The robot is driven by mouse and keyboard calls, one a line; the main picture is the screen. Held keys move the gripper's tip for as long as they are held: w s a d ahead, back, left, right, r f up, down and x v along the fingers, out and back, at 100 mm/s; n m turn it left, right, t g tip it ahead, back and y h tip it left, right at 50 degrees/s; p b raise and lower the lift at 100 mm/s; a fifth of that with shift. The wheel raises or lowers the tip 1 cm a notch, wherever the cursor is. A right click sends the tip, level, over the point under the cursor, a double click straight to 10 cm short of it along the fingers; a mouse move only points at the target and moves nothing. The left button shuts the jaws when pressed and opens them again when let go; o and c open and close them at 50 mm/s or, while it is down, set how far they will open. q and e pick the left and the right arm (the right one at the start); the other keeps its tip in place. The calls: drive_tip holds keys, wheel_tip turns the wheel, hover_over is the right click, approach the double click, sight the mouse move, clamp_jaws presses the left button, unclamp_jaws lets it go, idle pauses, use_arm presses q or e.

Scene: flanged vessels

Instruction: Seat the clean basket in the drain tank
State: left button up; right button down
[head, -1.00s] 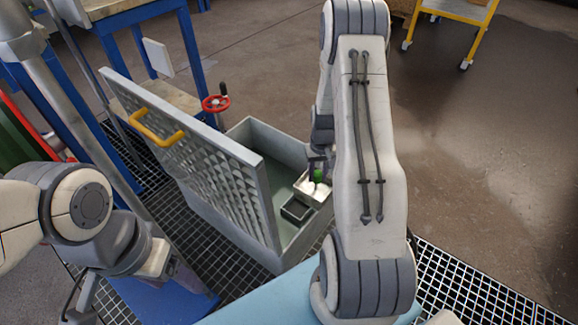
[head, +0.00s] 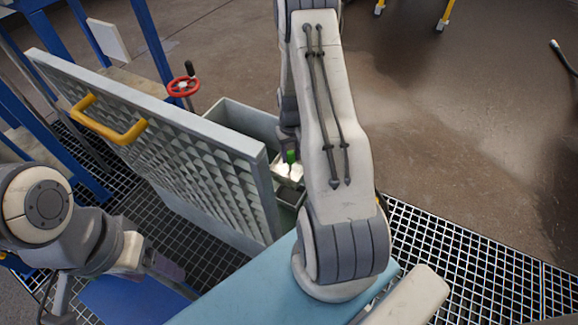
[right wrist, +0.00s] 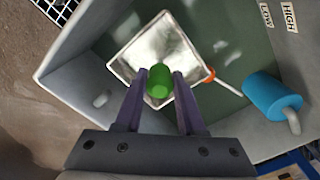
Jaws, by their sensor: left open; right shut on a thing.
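The clean basket, a bright metal square tray with a green knob handle, shows in the right wrist view (right wrist: 152,48) inside the drain tank (right wrist: 85,45). In the head view the basket (head: 289,172) shows partly behind my right arm. My right gripper (right wrist: 160,80) is shut on the green handle, above the basket. I cannot tell whether the basket touches the tank floor. The grey drain tank (head: 240,117) has its perforated lid raised, with a yellow handle (head: 108,125). My left gripper (head: 65,300) is open and empty at the lower left, apart from the tank.
A dark square frame (head: 289,196) lies in the tank near the basket. In the right wrist view a blue cylinder (right wrist: 272,95) is on the tank wall, near HIGH and LOW labels. A red valve wheel (head: 183,87) stands behind the lid. Black grating (head: 470,260) surrounds the tank.

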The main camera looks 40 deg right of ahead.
sight(291, 162)
wheel_tip(291, 162, down, 4)
drive_tip(key=shift+w+r+b, duration=0.1)
drive_tip(key=shift+b, duration=0.9)
use_arm(q)
wheel_tip(291, 162, down, 3)
drive_tip(key=shift+f, duration=0.1)
use_arm(e)
drive_tip(key=shift+a+r+p, duration=0.1)
drive_tip(key=shift+r+p, duration=0.05)
drive_tip(key=shift+p, duration=0.35)
wheel_tip(291, 162, down, 5)
drive_tip(key=b, duration=0.2)
drive_tip(key=shift+b, duration=0.35)
use_arm(q)
drive_tip(key=shift+f, duration=0.9)
drive_tip(key=shift+r+p, duration=0.55)
drive_tip(key=shift+r, duration=0.05)
drive_tip(key=shift+f+b, duration=0.3)
use_arm(e)
drive_tip(key=shift+f, duration=0.6)
